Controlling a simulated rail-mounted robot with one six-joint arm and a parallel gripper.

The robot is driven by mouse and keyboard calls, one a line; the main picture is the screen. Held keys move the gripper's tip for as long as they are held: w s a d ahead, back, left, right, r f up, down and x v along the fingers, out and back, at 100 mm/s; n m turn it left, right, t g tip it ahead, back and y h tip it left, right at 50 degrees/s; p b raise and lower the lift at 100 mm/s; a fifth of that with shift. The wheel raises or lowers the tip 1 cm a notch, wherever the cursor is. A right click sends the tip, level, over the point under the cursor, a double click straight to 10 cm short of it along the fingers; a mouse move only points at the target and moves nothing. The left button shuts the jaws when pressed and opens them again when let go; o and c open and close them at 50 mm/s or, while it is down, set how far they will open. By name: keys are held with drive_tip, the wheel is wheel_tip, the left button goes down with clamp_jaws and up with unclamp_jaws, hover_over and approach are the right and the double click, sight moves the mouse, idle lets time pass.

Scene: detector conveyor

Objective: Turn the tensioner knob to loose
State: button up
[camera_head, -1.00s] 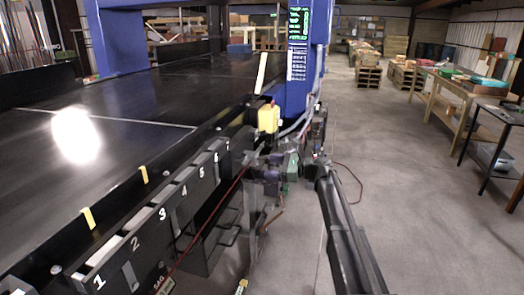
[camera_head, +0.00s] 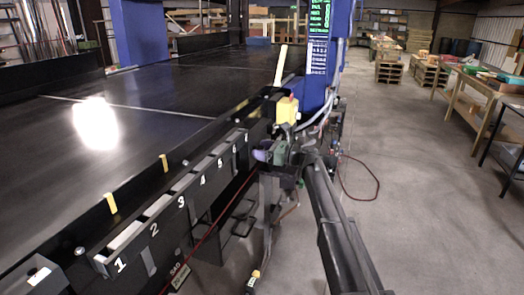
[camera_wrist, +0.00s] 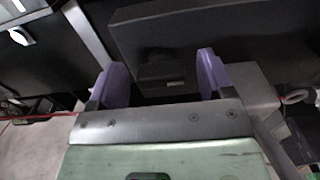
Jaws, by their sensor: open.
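My gripper (camera_head: 262,154) is at the end of my dark arm, beside the far end of the row of numbered bins in the head view. In the wrist view my gripper (camera_wrist: 162,76) has two purple fingers spread wide apart. A dark block with a small light label (camera_wrist: 165,76) shows between and beyond the fingers; I cannot tell what it is or whether they touch it. I cannot pick out the tensioner knob for sure in either view. A small label reading SAG (camera_head: 180,272) hangs below the bins in the head view.
Numbered black bins (camera_head: 181,202) line the edge of the black conveyor belt (camera_head: 150,90). A yellow box (camera_head: 287,110) and a blue upright (camera_head: 318,85) stand close beyond my gripper. A red cable (camera_head: 365,195) lies on the floor. The right aisle is largely open.

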drive_tip(key=c, duration=0.9)
drive_tip(key=shift+n, duration=0.3)
drive_tip(key=n, duration=0.3)
drive_tip(key=shift+s+n, duration=0.1)
drive_tip(key=shift+n, duration=0.2)
drive_tip(key=n, duration=0.4)
drive_tip(key=shift+f+n, duration=0.1)
drive_tip(key=shift+n, duration=0.2)
drive_tip(key=n, duration=0.4)
drive_tip(key=shift+s, duration=0.1)
drive_tip(key=n, duration=0.5)
drive_tip(key=shift+f, duration=0.1)
